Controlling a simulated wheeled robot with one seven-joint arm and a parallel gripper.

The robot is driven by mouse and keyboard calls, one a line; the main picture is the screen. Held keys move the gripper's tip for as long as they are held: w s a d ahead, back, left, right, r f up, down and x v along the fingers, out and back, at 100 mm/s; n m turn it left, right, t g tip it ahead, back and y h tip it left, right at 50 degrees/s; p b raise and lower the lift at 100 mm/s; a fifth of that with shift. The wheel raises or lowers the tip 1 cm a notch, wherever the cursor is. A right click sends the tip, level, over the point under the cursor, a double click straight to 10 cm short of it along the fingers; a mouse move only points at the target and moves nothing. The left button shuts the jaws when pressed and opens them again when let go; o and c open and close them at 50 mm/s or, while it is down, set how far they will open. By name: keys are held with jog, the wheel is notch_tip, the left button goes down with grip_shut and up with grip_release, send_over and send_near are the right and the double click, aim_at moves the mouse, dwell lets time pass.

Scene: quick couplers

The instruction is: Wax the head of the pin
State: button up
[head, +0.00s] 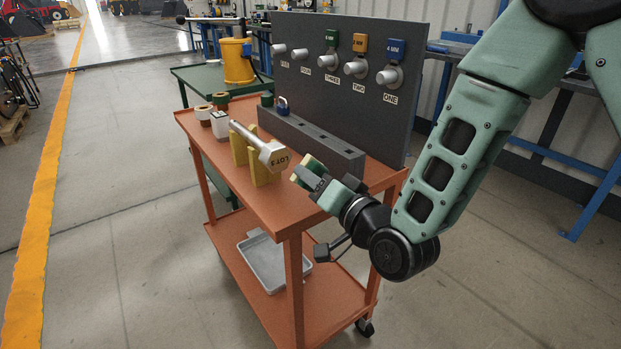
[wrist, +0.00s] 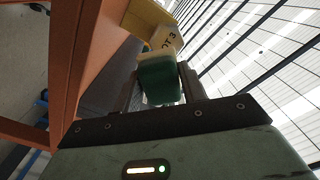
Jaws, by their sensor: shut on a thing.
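My gripper (head: 312,179) is shut on a green block (wrist: 160,80), seen between the two fingers in the wrist view. The green block also shows at the fingertips in the head view (head: 304,170). It is close to the pin head (wrist: 166,40), which shows just beyond it in the wrist view. I cannot tell whether the two touch. The fingers hide part of the block.
A grey bar with holes (head: 318,142) stands behind the pin, before a dark panel (head: 345,65) with several numbered couplers. A grey tray (head: 265,262) lies on the lower shelf.

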aim_at(270, 166)
jog(key=v, duration=0.3)
jog(key=shift+b, duration=0.35)
dwell(0.8)
jog(key=shift+x, duration=3.5)
jog(key=shift+x, duration=1)
jog(key=shift+a, duration=0.1)
jog(key=shift+s+a+b, duration=0.4)
jog(key=shift+s+a, duration=0.2)
jog(key=shift+a, duration=0.15)
jog(key=shift+s+a+b, duration=0.35)
jog(key=shift+s+a, duration=0.25)
jog(key=shift+a, duration=0.2)
